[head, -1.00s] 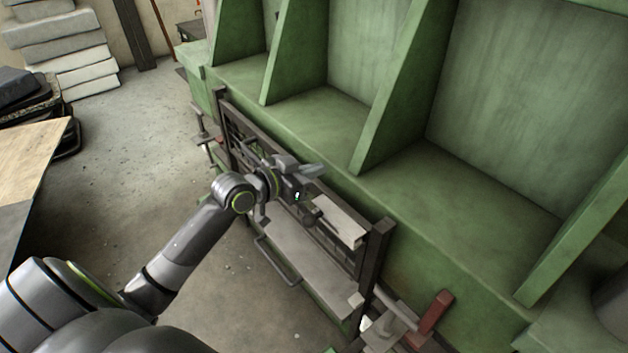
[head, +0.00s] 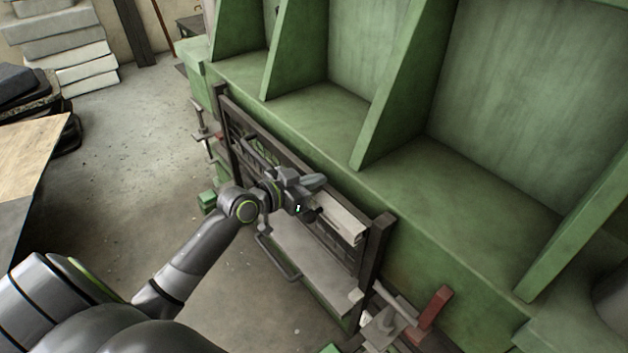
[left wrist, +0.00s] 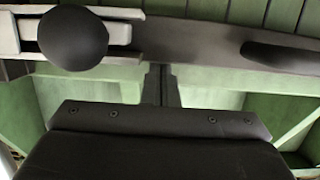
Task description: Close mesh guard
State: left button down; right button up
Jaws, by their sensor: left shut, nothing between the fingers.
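The mesh guard (head: 229,128) is a dark upright frame with a grid in it, along the front of the green machine. I cannot tell how far it is open. My left gripper (head: 318,181) is over the middle of the frame, shut and empty. In the left wrist view the gripper (left wrist: 160,88) points towards a dark cross bar (left wrist: 200,45); I cannot tell whether it touches. A round black knob (left wrist: 73,38) sits on a pale rail at the upper left there. My wrist hides part of the guard. My right gripper is out of view.
The green machine (head: 470,200) has upright ribs along its ledge. A curved handle (head: 278,258) and a pale panel (head: 308,262) are below the guard's middle. A red-handled clamp (head: 433,308) stands at lower right. Open floor (head: 140,150) lies to the left.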

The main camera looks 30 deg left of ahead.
aim_at(318, 233)
pick_arm(q)
notch_tip(318, 233, down, 25)
jog(key=b, duration=2.3)
jog(key=shift+f, duration=0.2)
jog(key=shift+s+f, duration=0.1)
notch_tip(318, 233, up, 5)
jog(key=p, duration=0.3)
jog(key=shift+s+a, duration=0.1)
jog(key=v, duration=0.9)
jog(key=shift+s, duration=0.3)
